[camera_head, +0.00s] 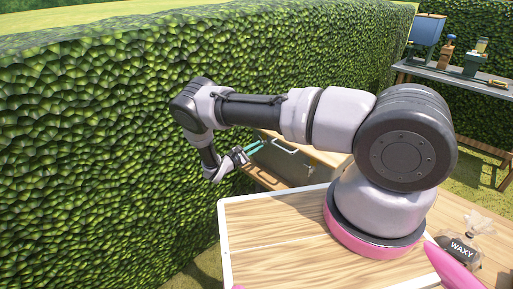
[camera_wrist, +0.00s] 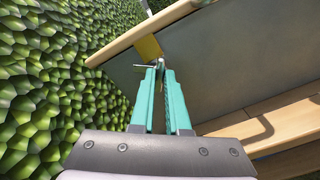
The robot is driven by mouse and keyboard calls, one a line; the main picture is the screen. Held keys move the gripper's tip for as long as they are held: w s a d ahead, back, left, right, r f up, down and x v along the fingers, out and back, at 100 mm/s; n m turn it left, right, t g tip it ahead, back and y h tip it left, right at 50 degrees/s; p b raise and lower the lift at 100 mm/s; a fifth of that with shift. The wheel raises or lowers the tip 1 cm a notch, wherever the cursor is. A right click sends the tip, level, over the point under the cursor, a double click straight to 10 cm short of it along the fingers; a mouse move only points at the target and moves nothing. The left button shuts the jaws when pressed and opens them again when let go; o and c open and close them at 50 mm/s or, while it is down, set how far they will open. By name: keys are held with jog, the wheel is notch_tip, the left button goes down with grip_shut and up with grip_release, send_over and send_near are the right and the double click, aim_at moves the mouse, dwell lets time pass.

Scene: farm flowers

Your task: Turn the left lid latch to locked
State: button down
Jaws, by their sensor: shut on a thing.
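The left lid latch (camera_wrist: 143,67) shows in the wrist view as a small metal lever at the top centre, just below a yellow plate (camera_wrist: 147,48) on the grey box front (camera_wrist: 225,55). My gripper (camera_wrist: 161,70) has teal fingers that reach up to the latch and are shut on it at their tips. The fingertips hide part of the latch, so its exact turn is hard to read. In the head view my gripper (camera_head: 256,147) is at the left end of the box (camera_head: 290,170), and the latch is too small to make out.
A leafy hedge (camera_wrist: 45,70) stands close to the left of my gripper. The wooden lid edge (camera_wrist: 145,32) runs above the latch. A pale handle (camera_head: 285,147) is on the box. Wooden boards (camera_wrist: 265,125) lie at the lower right.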

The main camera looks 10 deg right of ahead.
jog(key=m, duration=0.5)
jog(key=shift+m, duration=0.3)
jog(key=m, duration=0.5)
jog(key=shift+f+m, duration=0.1)
jog(key=shift+m, duration=0.2)
jog(key=shift+s, duration=0.1)
jog(key=c, duration=0.9)
grip_release()
jog(key=v, duration=1)
jog(key=shift+s+a, duration=0.25)
jog(key=shift+a, duration=0.1)
